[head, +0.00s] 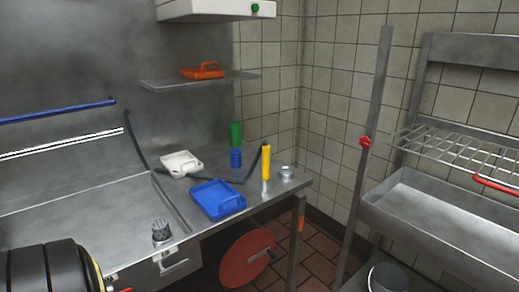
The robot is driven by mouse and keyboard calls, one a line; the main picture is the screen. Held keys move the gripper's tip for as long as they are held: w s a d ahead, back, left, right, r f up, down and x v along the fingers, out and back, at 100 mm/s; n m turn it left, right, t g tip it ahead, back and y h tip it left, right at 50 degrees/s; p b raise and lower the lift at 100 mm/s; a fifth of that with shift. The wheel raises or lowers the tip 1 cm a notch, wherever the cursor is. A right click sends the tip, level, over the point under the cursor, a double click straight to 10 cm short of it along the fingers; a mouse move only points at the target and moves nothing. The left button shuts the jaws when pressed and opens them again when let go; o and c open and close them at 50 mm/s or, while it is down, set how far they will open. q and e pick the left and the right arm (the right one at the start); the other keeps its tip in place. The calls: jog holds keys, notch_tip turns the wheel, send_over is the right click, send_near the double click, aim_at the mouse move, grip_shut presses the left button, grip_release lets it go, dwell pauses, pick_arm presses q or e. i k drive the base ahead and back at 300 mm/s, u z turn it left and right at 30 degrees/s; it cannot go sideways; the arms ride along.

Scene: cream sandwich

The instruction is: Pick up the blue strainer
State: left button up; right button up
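The blue strainer (214,202) is a shallow, rounded rectangular piece with a raised rim and a handle. It lies flat on the steel counter (255,211), close to the front edge and right of the sink. Nothing touches it from above. A black rounded part at the lower left corner looks like my own arm. Neither gripper's fingers can be made out in the head view.
A white strainer (181,164) lies behind the blue one, and an orange one (202,71) sits on the wall shelf (165,84). A yellow-handled sprayer (266,164) and a green and blue cylinder (235,136) stand nearby. A steel rack (430,205) is at right.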

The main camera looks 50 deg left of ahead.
aim_at(235, 154)
jog(key=u, duration=0.7)
jog(key=i, duration=1.2)
jog(key=u, duration=1.2)
